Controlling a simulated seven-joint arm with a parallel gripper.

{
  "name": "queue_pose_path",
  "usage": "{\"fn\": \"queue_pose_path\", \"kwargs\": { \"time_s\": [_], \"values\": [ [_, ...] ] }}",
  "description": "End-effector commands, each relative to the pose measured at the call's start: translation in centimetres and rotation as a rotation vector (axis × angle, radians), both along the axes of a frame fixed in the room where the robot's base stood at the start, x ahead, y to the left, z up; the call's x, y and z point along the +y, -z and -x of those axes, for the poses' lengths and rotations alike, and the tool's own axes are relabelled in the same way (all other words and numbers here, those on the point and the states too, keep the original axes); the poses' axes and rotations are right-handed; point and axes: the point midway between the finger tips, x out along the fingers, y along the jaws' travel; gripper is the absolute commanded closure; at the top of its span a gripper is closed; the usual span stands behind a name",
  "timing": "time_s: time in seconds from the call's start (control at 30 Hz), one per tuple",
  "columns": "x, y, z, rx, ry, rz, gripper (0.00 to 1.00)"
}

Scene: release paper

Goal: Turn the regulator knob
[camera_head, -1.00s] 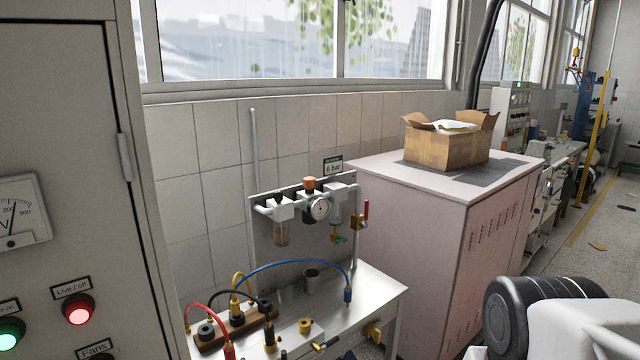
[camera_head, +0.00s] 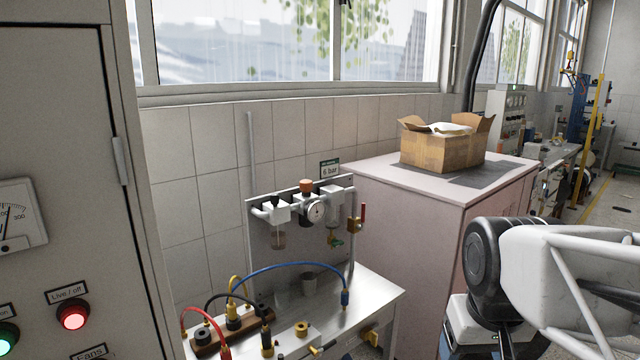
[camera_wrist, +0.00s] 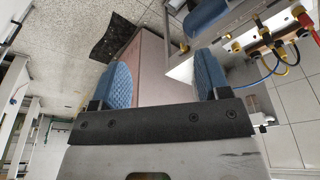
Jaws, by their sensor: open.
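The regulator's orange knob (camera_head: 306,185) sits on top of the regulator, above a round white gauge (camera_head: 315,211). The regulator is mounted on a grey panel (camera_head: 262,238) behind the metal bench, with a "6 bar" label (camera_head: 329,169) above it. My gripper (camera_wrist: 162,78) shows in the wrist view with its two blue pads wide apart and nothing between them. The head view shows part of my arm at the lower right, but not the gripper. The knob cannot be made out in the wrist view.
The metal bench (camera_head: 376,300) holds a wooden terminal block with red, black, yellow and blue cables (camera_head: 290,266) arching in front of the panel. A red-handled valve (camera_head: 359,218) is right of the regulator. A pink cabinet (camera_head: 415,235) carrying a cardboard box (camera_head: 440,152) stands right of the bench.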

Motion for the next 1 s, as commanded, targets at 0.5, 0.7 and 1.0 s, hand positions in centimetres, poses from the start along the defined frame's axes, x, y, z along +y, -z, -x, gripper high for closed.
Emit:
{"fn": "queue_pose_path", "kwargs": {
  "time_s": [0.5,0.7,1.0],
  "values": [
    [2.9,-7.4,-12.5,0.039,-0.167,0.023,0.31],
    [4.3,-9.7,-17.3,0.053,-0.231,0.031,0.31],
    [6.9,-12.4,-24.6,0.073,-0.329,0.043,0.31]
  ]
}}
